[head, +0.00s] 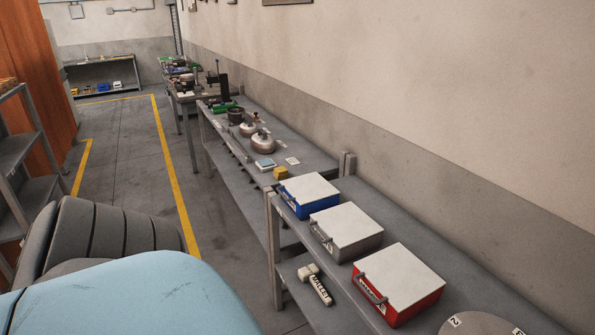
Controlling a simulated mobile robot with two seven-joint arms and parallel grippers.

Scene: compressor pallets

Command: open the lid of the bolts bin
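Three bins with flat white lids stand in a row on the near bench: a blue bin (309,194), a grey bin (346,232) and a red bin (398,284). All three lids are down. Each bin has a small handle and a label on its front side, facing the aisle. The labels are too small and slanted to read, so I cannot tell which one is the bolts bin. Neither of my grippers is in view, and nothing touches the bins.
A round grey disc with number tags (481,325) lies right of the red bin. A pale labelled object (315,284) lies lower, left of the bins. A yellow block (281,173) and round metal parts (262,142) sit on the farther bench. The aisle floor (130,160) is clear.

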